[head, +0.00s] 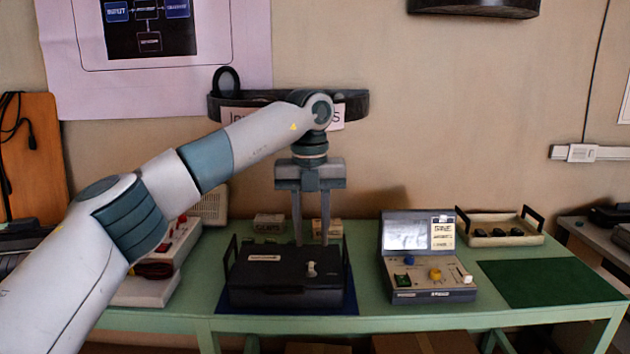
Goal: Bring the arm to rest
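My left arm comes in from the left and its gripper (311,240) points straight down at the middle of the picture. Its two fingers are apart with a gap between them, and nothing shows in the gap but the background. The fingertips are close to the back of a black case (285,284) with a light label and a small pale knob or latch. I cannot tell whether they touch it. My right gripper is not in view.
The black case stands on a blue mat (350,291) on a green table (375,308). To its right are a control box (430,290), a tray (538,238) with dark items and a bare green mat (545,283). A wall shelf (355,104) is behind my arm.

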